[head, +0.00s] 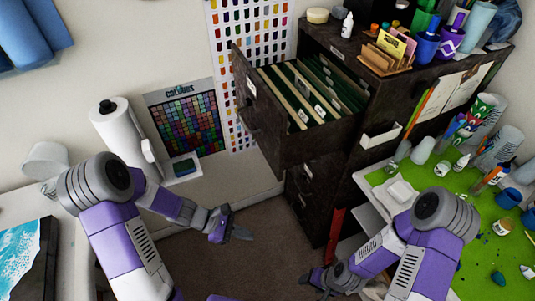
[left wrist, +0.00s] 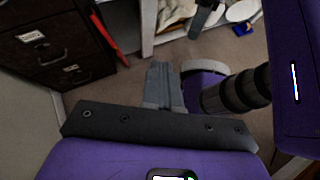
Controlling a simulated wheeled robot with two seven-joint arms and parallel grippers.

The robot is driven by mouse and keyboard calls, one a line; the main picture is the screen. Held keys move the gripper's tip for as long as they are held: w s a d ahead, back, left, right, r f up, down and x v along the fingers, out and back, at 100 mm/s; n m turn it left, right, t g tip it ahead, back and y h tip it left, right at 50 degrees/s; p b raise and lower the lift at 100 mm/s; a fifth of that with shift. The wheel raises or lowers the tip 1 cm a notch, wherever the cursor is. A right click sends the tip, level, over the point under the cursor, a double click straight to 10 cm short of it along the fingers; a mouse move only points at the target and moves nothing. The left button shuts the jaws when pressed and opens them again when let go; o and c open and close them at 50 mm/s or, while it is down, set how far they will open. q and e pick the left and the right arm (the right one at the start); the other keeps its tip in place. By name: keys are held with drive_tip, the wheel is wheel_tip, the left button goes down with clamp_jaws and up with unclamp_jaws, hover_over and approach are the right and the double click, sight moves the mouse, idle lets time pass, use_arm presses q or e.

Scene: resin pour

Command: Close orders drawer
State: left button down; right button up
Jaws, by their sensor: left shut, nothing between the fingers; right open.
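The orders drawer (head: 262,128) is the top drawer of a dark filing cabinet (head: 375,100). It is pulled far out to the left and full of hanging files (head: 312,100). My left gripper (head: 238,234) is shut and empty, below and to the left of the drawer front, apart from it. In the left wrist view its fingers (left wrist: 163,85) are together, with lower cabinet drawers (left wrist: 40,50) at the left. My right gripper (head: 318,281) is open and low, near the floor in front of the cabinet; its fingertips are small in the head view.
A green work mat (head: 470,225) with cups and bottles covers the table at the right. A paper towel roll (head: 118,130) stands at the left. Card holders and bottles stand on the cabinet top. Bare floor (head: 255,262) lies below the drawer.

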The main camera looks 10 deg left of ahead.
use_arm(q)
drive_tip(key=w+a+r+n+t+h, duration=0.3)
drive_tip(key=w+a+r+n+t, duration=0.15)
drive_tip(key=w+r, duration=0.4)
drive_tip(key=n+t+h, duration=0.1)
drive_tip(key=n+t, duration=0.1)
drive_tip(key=t, duration=0.2)
approach(277, 152)
drive_tip(key=x, duration=0.7)
drive_tip(key=shift+s+r, duration=0.1)
drive_tip(key=shift+s, duration=0.05)
drive_tip(key=shift+d, duration=0.1)
